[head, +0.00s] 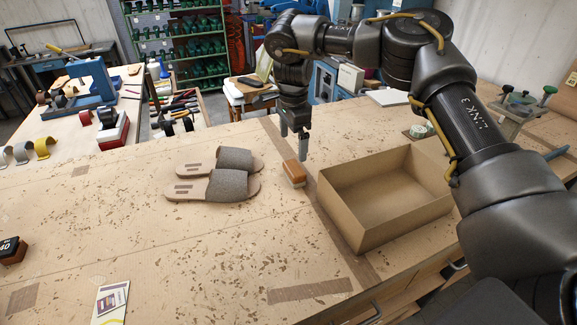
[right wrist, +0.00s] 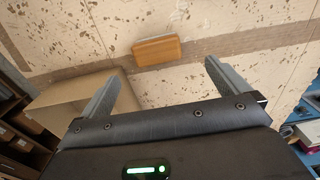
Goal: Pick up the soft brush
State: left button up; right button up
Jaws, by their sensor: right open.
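The soft brush (head: 294,173) has an orange-brown wooden back and a paler lower edge. It lies on the workbench, between the grey sandals and the open cardboard box. It also shows in the right wrist view (right wrist: 158,50), ahead of the fingertips and between their lines. My right gripper (head: 293,143) is above the bench, just behind the brush in the head view, pointing down. In the right wrist view its two fingers (right wrist: 158,76) are spread apart with nothing between them. The brush is apart from the fingers. My left gripper is not in view.
The open, empty cardboard box (head: 340,222) stands right of the brush. A pair of grey sandals (head: 230,186) lies to its left. A dark block marked 40 (head: 12,250) and a card (head: 111,303) lie at the near left. The bench front is mostly clear, with scattered brown flecks.

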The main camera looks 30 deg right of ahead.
aim_at(295, 167)
jog(key=shift+s+f, duration=0.15)
jog(key=shift+f, duration=0.1)
notch_tip(295, 167, down, 5)
jog(key=shift+r+p, duration=0.2)
jog(key=shift+p, duration=0.25)
jog(key=shift+f, duration=0.2)
jog(key=shift+s+f, duration=0.1)
jog(key=f+p, duration=0.1)
jog(key=f, duration=0.1)
jog(key=f+p, duration=0.1)
jog(key=f, duration=0.1)
jog(key=shift+s+d+f, duration=0.1)
jog(key=shift+d+f, duration=0.1)
jog(key=shift+f, duration=0.3)
jog(key=shift+a, duration=0.1)
jog(key=shift+c, duration=0.4)
